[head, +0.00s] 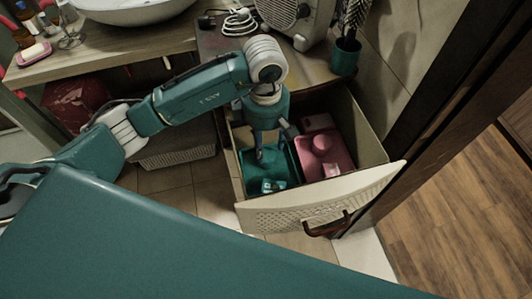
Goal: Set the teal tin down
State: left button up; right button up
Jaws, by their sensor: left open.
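The open drawer (377,135) holds a teal tray (288,160) on its left side and a pink tray (343,160) on its right. My left gripper (268,152) points down into the drawer over the teal tray, with its fingers apart. A teal shape, probably the teal tin, lies low between and below the fingers; the gripper partly hides it, and I cannot tell whether the fingers touch it. A small light teal item (272,186) lies at the near end of the teal tray. My right gripper is not in view.
Pink items (321,143) lie in the pink tray. The drawer front (290,212) with its dark handle (327,224) faces me. On the cabinet top stand a teal cup (345,58) with a brush, a fan heater (297,14) and a coiled white cord (240,21). A white basin (130,8) is at upper left.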

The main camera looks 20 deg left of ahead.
aim_at(266, 155)
pick_arm(q)
notch_tip(266, 155, up, 6)
jog(key=shift+r+b, duration=0.2)
jog(key=shift+b, duration=0.15)
dwell(0.4)
